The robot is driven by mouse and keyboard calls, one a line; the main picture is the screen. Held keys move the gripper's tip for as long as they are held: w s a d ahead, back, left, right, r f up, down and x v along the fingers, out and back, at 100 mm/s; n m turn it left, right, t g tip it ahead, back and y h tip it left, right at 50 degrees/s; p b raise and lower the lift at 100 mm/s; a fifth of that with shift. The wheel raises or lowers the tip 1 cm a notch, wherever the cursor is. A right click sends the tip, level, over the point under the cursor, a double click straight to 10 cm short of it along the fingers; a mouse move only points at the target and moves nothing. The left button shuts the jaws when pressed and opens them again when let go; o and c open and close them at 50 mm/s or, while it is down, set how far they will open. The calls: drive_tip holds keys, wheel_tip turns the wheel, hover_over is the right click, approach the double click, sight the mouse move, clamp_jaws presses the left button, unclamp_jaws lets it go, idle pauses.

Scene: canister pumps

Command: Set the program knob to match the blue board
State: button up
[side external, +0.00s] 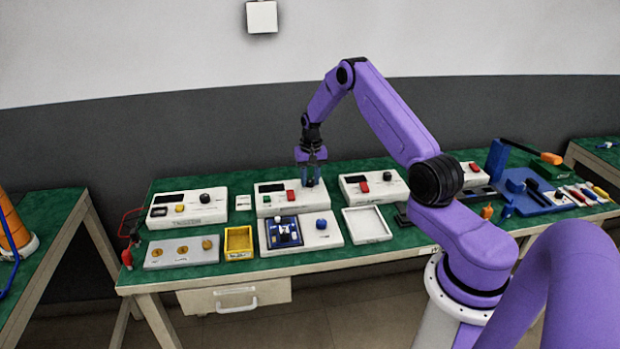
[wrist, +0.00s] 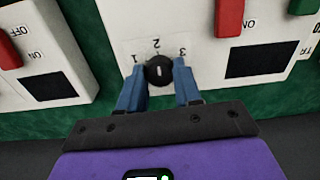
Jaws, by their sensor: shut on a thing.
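The program knob (wrist: 158,71) is a round black dial with a white pointer line on a white unit, below the printed marks 1, 2 and 3. Its line stands about upright in the wrist view, toward the 2. My gripper (wrist: 160,78) has a blue finger on each side of the knob and is shut on it. In the side view my gripper (side external: 311,178) is over the right end of the middle back unit (side external: 266,203) and hides the knob. A dark blue board (side external: 273,238) lies on a white base in front; its markings are too small to read.
Similar white units stand left (side external: 160,220) and right (side external: 356,200). In front are a grey plate (side external: 160,257), a yellow tray (side external: 239,255) and a white tray (side external: 366,239). A larger blue tool board (side external: 520,181) is at the right. Red switches sit beyond the knob.

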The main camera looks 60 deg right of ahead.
sight(311, 180)
drive_tip(key=o, duration=1)
drive_tip(key=shift+o, duration=0.2)
wheel_tip(311, 180, up, 18)
drive_tip(key=shift+s+d+f, duration=0.15)
drive_tip(key=shift+f, duration=0.1)
